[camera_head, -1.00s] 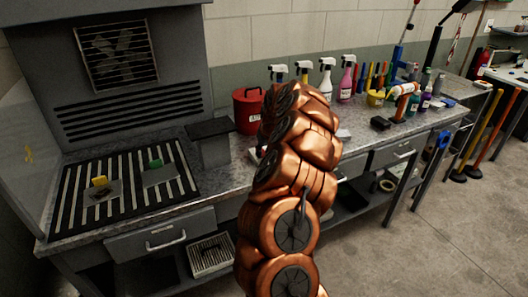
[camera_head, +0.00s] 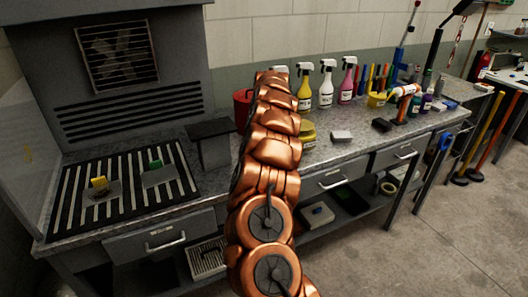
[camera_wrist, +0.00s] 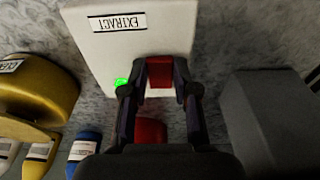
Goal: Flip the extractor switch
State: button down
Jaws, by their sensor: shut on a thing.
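The extractor switch is a white box (camera_wrist: 112,45) with an upside-down "EXTRACT" label (camera_wrist: 117,22) in the wrist view. A green light (camera_wrist: 121,82) glows at its edge. A red switch part (camera_wrist: 160,72) sits between the fingertips of my gripper (camera_wrist: 160,85), which is shut on it. Another red piece (camera_wrist: 150,131) shows lower down between the fingers; I cannot tell whether it belongs to the switch. In the head view my arm hides both the switch and the gripper.
A yellow round container (camera_wrist: 38,95) lies left of the switch in the wrist view, and a grey block (camera_wrist: 265,115) right of it. In the head view, spray bottles (camera_head: 326,88) line the workbench (camera_head: 340,158). A grey stand (camera_head: 212,150) and red canister (camera_head: 241,108) are near my arm.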

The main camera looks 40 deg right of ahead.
jog(key=shift+d, duration=0.15)
dwell(0.4)
jog(key=c, duration=0.9)
grip_release()
jog(key=r, duration=0.8)
jog(key=s+r, duration=0.1)
jog(key=r, duration=0.3)
jog(key=shift+a, duration=0.25)
jog(key=shift+a, duration=0.1)
